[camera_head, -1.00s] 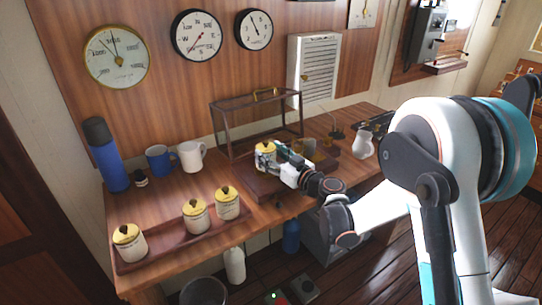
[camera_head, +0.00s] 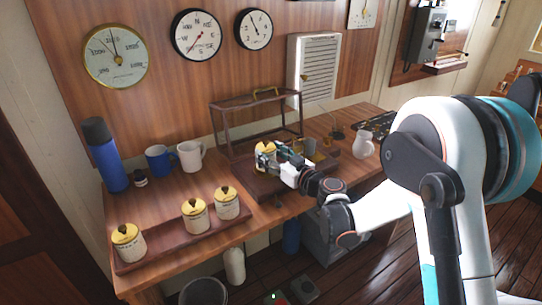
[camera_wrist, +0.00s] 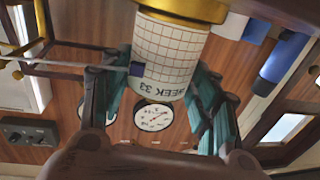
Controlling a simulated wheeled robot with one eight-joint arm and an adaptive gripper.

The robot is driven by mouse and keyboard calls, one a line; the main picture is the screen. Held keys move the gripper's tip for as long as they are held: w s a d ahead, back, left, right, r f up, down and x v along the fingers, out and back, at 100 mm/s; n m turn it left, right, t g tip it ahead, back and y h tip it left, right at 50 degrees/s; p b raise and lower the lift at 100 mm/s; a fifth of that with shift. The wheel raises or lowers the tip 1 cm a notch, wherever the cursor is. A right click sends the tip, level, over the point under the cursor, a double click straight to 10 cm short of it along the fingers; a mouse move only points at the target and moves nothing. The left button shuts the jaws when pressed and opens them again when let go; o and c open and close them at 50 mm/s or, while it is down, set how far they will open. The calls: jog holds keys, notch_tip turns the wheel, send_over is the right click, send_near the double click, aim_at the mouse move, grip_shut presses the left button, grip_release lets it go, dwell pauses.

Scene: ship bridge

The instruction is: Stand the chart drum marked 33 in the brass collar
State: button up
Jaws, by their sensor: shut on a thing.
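The chart drum marked 33 (camera_wrist: 172,55) is a cream cylinder with a grid and the lettering "WEEK 33". In the wrist view it appears upside down, its yellow end at the top edge. My gripper (camera_wrist: 158,95) is shut on it, with a teal finger on each side. In the head view, my gripper (camera_head: 267,157) holds the drum, whose yellow top (camera_head: 265,147) shows above the fingers. It looks upright over the dark wooden base (camera_head: 262,187) of the open frame. The drum's lower end is hidden there. I cannot make out the brass collar clearly.
A tray (camera_head: 165,245) at the left holds several similar yellow-topped drums. A blue flask (camera_head: 107,158), a blue mug (camera_head: 159,160) and a white mug (camera_head: 191,156) stand behind it. The frame (camera_head: 228,128) with a brass handle rises behind my gripper.

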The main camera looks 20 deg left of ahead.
jog(key=shift+f+b, duration=0.5)
jog(key=shift+f, duration=0.1)
jog(key=o, duration=0.9)
jog(key=b+v, duration=0.2)
jog(key=v, duration=0.9)
dwell(0.4)
